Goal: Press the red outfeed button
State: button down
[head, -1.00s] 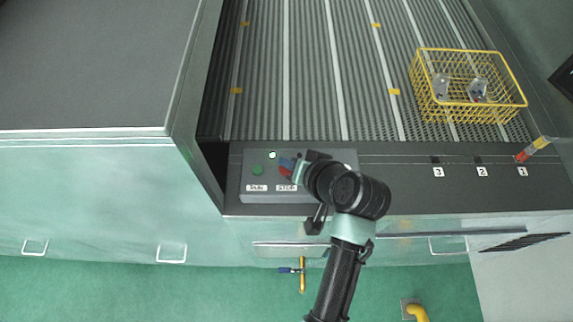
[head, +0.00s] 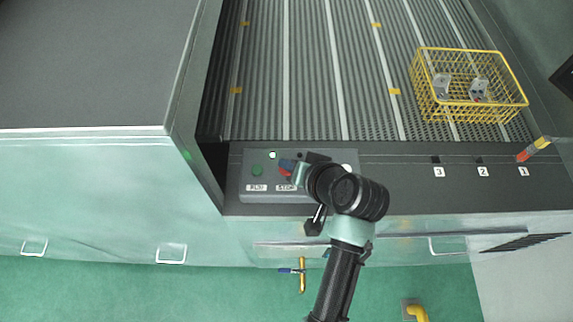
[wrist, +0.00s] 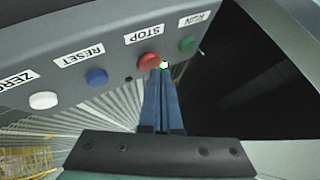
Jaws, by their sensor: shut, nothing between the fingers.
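The red button (wrist: 149,61), labelled STOP, sits on the grey control panel (wrist: 110,25) in the wrist view, between a green RUN button (wrist: 187,44) and a blue RESET button (wrist: 96,77). In the head view the red button (head: 286,171) shows partly, beside my gripper (head: 286,163). My gripper's blue fingers (wrist: 162,74) are shut and empty. Their tips lie right at the red button's edge in the wrist view, overlapping it slightly. I cannot tell whether they touch it. A small lit lamp (wrist: 164,65) shows at the fingertips.
A white ZERO button (wrist: 44,100) is at the panel's other end. A yellow wire basket (head: 468,88) holding castings stands on the ribbed conveyor (head: 310,70). A tall grey cabinet (head: 90,60) rises left of the panel. A red-and-yellow piece (head: 533,150) is near slot 1.

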jog(key=shift+f+b, duration=0.3)
jog(key=shift+f, duration=0.2)
dwell(0.4)
jog(key=shift+r, duration=0.1)
jog(key=shift+r+p, duration=0.8)
jog(key=shift+p, duration=0.15)
notch_tip(320, 180, up, 5)
jog(key=p, duration=0.5)
jog(key=shift+r, duration=0.1)
dwell(0.6)
